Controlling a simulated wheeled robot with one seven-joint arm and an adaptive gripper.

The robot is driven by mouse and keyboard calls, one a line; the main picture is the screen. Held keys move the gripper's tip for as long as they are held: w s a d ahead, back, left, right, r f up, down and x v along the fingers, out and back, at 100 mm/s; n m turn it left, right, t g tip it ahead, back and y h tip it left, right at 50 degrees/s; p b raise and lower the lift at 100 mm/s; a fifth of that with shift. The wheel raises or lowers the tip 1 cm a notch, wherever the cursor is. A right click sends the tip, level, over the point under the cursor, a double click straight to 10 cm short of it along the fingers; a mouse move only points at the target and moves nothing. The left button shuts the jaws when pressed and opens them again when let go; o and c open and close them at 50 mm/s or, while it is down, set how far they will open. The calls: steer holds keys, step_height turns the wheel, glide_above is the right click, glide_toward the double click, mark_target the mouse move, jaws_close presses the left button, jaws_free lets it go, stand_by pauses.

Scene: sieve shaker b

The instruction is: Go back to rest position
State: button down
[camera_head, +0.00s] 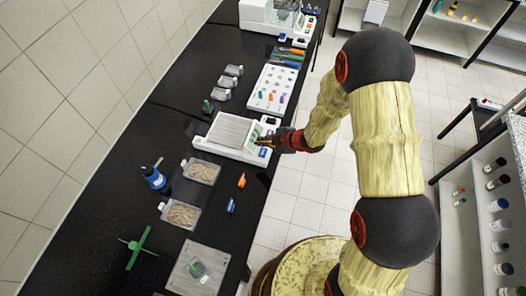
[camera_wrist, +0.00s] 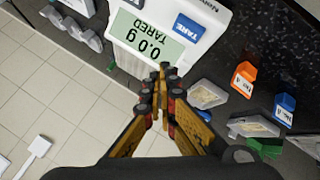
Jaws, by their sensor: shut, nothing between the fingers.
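My gripper (camera_head: 266,141) is at the front edge of the white scale (camera_head: 224,148), beside its display. In the wrist view my gripper (camera_wrist: 162,72) has its fingers together, with nothing between them. The scale's display (camera_wrist: 150,38) reads 0.0 g and TARED, and a blue TARE button (camera_wrist: 189,28) sits beside it. In the head view the scale's ribbed plate (camera_head: 229,130) looks empty. I cannot tell whether the fingertips touch the scale.
Two trays of grainy material (camera_head: 180,214) and a blue bottle (camera_head: 155,179) stand on the black bench (camera_head: 120,208). An orange tag (camera_head: 241,180) and a blue tag (camera_head: 231,206) lie near its front edge. A white rack (camera_head: 272,89) stands beyond the scale.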

stand_by(0.3)
steer(key=s+d+f+m+g+h, duration=0.1)
steer(key=s+d+f+m+h, duration=0.15)
steer(key=d, duration=0.25)
steer(key=s+d+f+m+h, duration=0.1)
steer(key=d+f+m+h, duration=0.15)
steer(key=d, duration=0.25)
steer(key=s+d+r+m+g+h+b, duration=0.2)
steer(key=s+d+r+m+h+b, duration=0.1)
steer(key=s+d+r+m, duration=0.4)
steer(key=s+r+m+t+b, duration=0.3)
steer(key=s+r+m+b, duration=0.4)
steer(key=s+r+b, duration=0.6)
steer(key=s+b, duration=0.3)
steer(key=b, duration=0.2)
steer(key=shift+s+r+y, duration=0.2)
steer(key=shift+s+y, duration=0.1)
steer(key=shift+y, duration=0.1)
steer(key=shift+w+a, duration=0.1)
stand_by(1.9)
